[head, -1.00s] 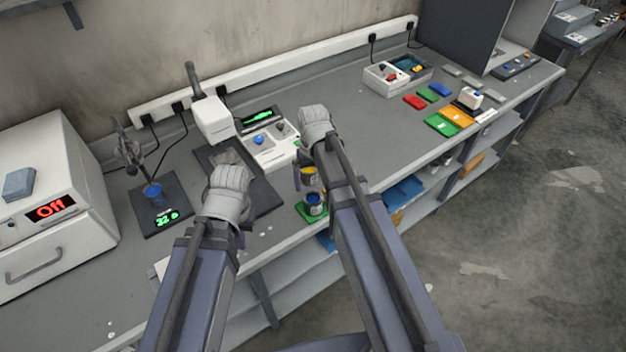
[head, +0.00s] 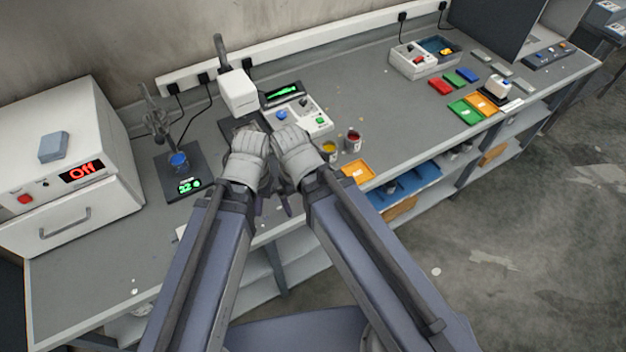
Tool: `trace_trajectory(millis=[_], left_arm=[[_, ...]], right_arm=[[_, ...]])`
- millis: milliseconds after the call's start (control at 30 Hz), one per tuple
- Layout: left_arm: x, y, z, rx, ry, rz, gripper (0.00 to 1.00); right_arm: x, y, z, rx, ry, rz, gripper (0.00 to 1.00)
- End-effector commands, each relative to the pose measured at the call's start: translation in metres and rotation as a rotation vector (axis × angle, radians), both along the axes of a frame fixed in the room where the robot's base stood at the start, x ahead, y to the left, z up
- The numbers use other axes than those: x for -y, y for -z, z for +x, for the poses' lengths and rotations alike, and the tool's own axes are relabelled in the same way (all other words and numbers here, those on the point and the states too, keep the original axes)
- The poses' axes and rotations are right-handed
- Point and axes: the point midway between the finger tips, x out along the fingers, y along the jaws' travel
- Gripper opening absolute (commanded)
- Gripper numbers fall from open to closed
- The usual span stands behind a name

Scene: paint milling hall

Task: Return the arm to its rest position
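My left gripper (head: 250,165) and my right gripper (head: 294,162) are close together over the front part of the bench, left of the paint pots. Their grey wrist housings face me and hide most of the fingers, so I cannot tell whether either is open or shut, or holds anything. A pot with yellow paint (head: 330,148) and a pot with dark red paint (head: 353,140) stand just right of my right gripper. An orange mat (head: 357,171) lies in front of them at the bench edge.
A white oven (head: 60,165) reading "Off" stands at left. Beside it is a scale (head: 173,184) with a blue pot (head: 179,162). A white mill head (head: 238,92) and control box (head: 305,118) stand behind my grippers. The grey bench (head: 385,125) is clear at centre right.

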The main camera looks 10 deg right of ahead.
Motion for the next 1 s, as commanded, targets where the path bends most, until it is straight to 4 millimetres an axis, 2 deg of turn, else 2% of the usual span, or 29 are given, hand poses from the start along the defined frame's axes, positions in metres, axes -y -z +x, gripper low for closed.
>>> trace_trajectory(millis=[233,333,633,1000], left_arm=[[0.0,0.0,0.0,0.0,0.0,0.0,0.0],[0.0,0.007,0.0,0.0,0.0,0.0,0.0],[0.0,0.06,0.0,0.0,0.003,0.001,0.0],[0.0,0.062,0.0,0.0,0.003,0.001,0.0]], right_arm=[[0.0,0.0,0.001,0.0,0.0,0.0,1.0],[0.0,0.007,0.001,0.0,0.0,0.0,1.0],[0.0,0.06,0.001,0.0,-0.002,0.0,1.0],[0.0,0.062,0.001,0.0,-0.003,0.0,1.0]])
